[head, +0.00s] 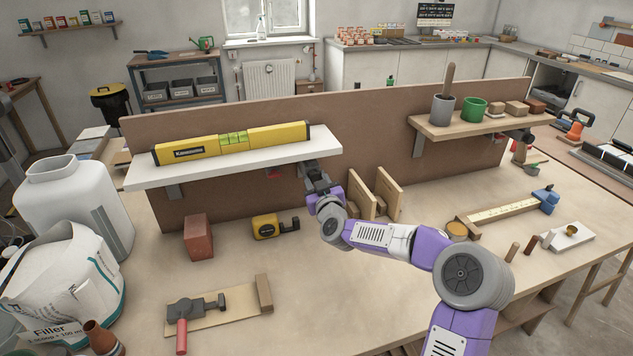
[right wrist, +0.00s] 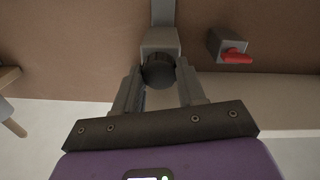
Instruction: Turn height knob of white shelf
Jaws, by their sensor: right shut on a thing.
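The white shelf (head: 240,166) is mounted on the left part of a brown upright board. A yellow spirit level (head: 232,143) lies on it; its bubble is too small to read. My right gripper (head: 312,172) is under the shelf's right end. In the right wrist view the dark round height knob (right wrist: 158,70) sits on a grey bracket (right wrist: 163,14). My right gripper (right wrist: 160,88) is shut on this knob, one finger on each side. The knob is hidden in the head view. My left gripper is out of view.
A grey block with a red lever (right wrist: 237,57) sits close beside the knob. Two upright wooden pieces (head: 388,190) stand right of my gripper. A yellow tape measure (head: 266,226) and a red-brown block (head: 198,237) stand below the shelf.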

